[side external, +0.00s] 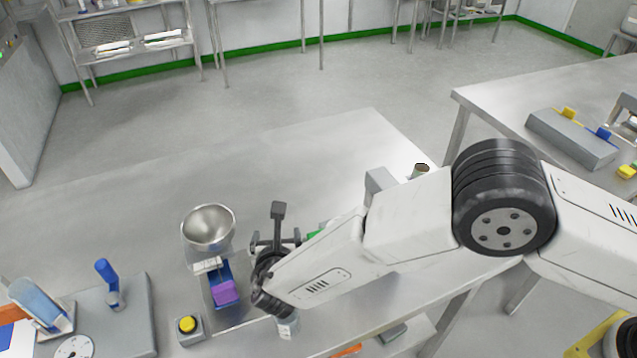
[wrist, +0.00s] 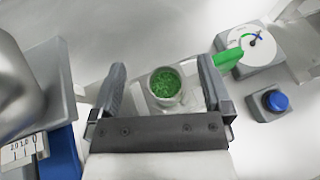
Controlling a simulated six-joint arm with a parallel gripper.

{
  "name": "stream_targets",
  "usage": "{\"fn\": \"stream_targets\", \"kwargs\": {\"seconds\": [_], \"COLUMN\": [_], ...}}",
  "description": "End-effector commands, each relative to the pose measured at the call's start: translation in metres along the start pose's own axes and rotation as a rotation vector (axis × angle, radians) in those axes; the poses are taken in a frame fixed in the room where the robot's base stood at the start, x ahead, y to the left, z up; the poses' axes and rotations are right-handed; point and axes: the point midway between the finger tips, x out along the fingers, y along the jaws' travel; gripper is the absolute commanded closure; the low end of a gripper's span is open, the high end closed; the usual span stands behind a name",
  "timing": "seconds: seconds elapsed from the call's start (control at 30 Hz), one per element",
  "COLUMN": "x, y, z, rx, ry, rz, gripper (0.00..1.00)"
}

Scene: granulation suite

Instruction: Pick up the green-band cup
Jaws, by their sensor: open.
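In the wrist view, a small pale cup (wrist: 155,99) filled with green granules stands upright between the two fingers of my gripper (wrist: 162,82). The fingers are open, with a visible gap on either side of the cup. I see the cup mostly from above, so I cannot make out a band on its side. In the side view, my gripper (side external: 277,241) is over the bench, just right of the metal bowl. I cannot make out the cup in that view; my arm and gripper cover that area.
A metal bowl (side external: 208,228) sits on a scale left of my gripper. A yellow button box (side external: 187,326) is nearer the front. Right of the cup are a green lever (wrist: 228,58), a dial box (wrist: 262,52) and a blue button (wrist: 275,101). The bench behind is clear.

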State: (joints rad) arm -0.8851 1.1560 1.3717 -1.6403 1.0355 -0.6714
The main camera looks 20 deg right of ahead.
Motion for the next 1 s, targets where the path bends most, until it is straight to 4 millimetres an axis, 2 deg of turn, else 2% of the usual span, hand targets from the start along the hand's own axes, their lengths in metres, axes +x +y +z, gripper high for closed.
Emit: {"fn": "stream_targets", "kwargs": {"seconds": [0.3,0.77,1.0], "x": [0.01,0.014,0.023], "y": [0.0,0.0,0.0], "z": [-0.024,-0.035,-0.056], "rx": [-0.001,-0.001,-0.001], "ry": [0.0,0.0,0.0], "rz": [-0.001,0.0,0.0], "gripper": [0.0,0.0,0.0]}}
